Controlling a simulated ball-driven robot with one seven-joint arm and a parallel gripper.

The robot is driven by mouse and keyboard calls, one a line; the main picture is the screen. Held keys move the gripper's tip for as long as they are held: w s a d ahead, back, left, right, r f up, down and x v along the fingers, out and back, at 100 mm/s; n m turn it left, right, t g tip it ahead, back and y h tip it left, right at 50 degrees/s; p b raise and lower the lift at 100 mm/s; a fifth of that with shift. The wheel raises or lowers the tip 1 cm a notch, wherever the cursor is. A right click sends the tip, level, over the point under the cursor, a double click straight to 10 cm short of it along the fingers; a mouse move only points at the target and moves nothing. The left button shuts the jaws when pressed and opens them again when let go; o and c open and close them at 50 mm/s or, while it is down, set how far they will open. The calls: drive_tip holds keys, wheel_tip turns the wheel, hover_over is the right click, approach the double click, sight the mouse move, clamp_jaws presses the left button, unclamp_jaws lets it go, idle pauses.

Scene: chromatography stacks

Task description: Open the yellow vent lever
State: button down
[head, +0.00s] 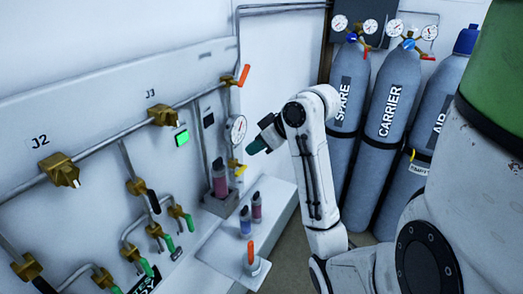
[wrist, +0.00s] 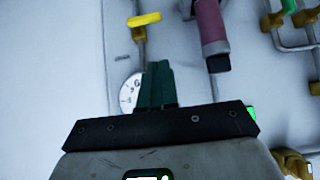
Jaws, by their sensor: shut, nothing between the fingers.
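The yellow vent lever (head: 239,170) sits on a brass valve on the pipe below the round gauge in the head view. In the wrist view the yellow lever (wrist: 145,19) lies crosswise at the top, on its brass stem, beyond the fingertips. My gripper (head: 256,146) is just right of the lever in the head view, with its dark green fingers pointing toward the wall. In the wrist view the fingers (wrist: 158,70) are together and empty, and a visible gap separates them from the lever.
A round gauge (head: 236,129) is close to my fingers. A pink column (head: 219,178) stands left of the lever. Two vials (head: 246,221) and an orange-handled item (head: 251,261) stand on the shelf below. Gas cylinders (head: 394,110) stand to the right.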

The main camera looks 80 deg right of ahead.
sight(243, 167)
drive_tip(key=w+d+f+p, duration=0.1)
drive_tip(key=w+f, duration=0.3)
drive_tip(key=f, duration=0.4)
drive_tip(key=shift+f, duration=0.15)
